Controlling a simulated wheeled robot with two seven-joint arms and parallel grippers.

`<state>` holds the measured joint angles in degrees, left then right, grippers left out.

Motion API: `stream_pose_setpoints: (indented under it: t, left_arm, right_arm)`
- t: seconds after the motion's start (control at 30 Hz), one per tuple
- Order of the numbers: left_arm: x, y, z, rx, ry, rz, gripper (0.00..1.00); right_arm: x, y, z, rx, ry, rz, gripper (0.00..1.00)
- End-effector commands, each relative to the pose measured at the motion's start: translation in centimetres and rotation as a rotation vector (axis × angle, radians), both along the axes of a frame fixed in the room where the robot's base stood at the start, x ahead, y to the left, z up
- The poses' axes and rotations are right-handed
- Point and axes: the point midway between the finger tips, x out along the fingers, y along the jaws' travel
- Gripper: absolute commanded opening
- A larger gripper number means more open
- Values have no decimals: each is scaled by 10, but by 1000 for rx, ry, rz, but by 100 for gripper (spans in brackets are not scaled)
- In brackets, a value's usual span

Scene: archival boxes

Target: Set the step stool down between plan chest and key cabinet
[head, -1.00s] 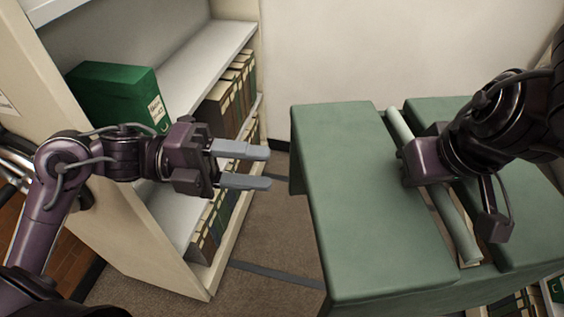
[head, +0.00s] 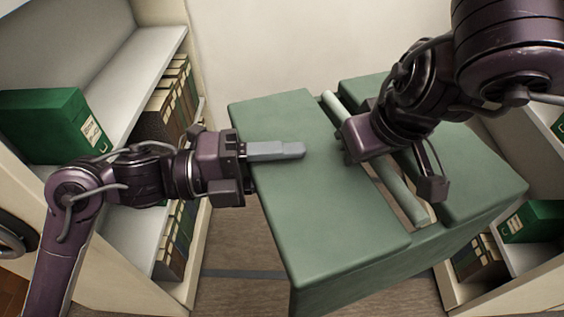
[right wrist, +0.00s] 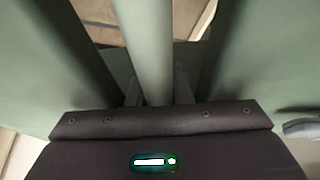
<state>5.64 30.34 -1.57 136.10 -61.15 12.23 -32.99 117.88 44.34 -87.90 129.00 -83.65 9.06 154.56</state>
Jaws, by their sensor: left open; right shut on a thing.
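The green step stool (head: 330,210) hangs tilted in the head view, its two top panels split by a slot with a pale green bar (head: 405,205). My right gripper (right wrist: 158,88) is shut on this bar; in the right wrist view a finger lies on each side of it. In the head view the right fingers are hidden by the hand and the bar. My left gripper (head: 300,150) is open and empty, its fingers lined up one over the other, in front of the stool's left panel in the picture. I cannot make out a plan chest or key cabinet.
A cream shelf unit at left holds a green box (head: 50,122) and several brown files (head: 170,105). Another unit at right holds a green box (head: 530,220) and files (head: 478,258). A pale wall (head: 290,40) stands behind. Brown floor (head: 235,245) shows between the units.

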Motion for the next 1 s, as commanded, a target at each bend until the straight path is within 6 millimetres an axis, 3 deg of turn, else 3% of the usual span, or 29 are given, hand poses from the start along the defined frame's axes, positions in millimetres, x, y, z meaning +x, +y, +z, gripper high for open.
stream_pose_setpoints:
  t: [0.17, 0.5, 0.77, 0.8, 0.97, 1.0]
  left_arm:
    - [0, 0, 0, 0, 0, 0, 46]
    - [0, 0, 0, 2, 1, 0, 1]
    - [0, 1, -2, 4, 4, 0, 0]
    - [0, 1, 2, -3, -2, 1, 0]
    - [0, 1, 2, -5, -4, 1, 0]
    - [0, 0, 3, -6, -5, 1, 0]
  right_arm:
    - [1, 1, 2, 3, -4, 0, 0]
    - [1, 1, 2, 4, -5, -1, 0]
    - [1, 1, 3, 4, -6, -1, 0]
    - [1, 1, 3, 4, -6, -1, 23]
    - [1, 0, 2, 2, -4, -1, 44]
    - [1, 0, 2, 1, -3, 0, 45]
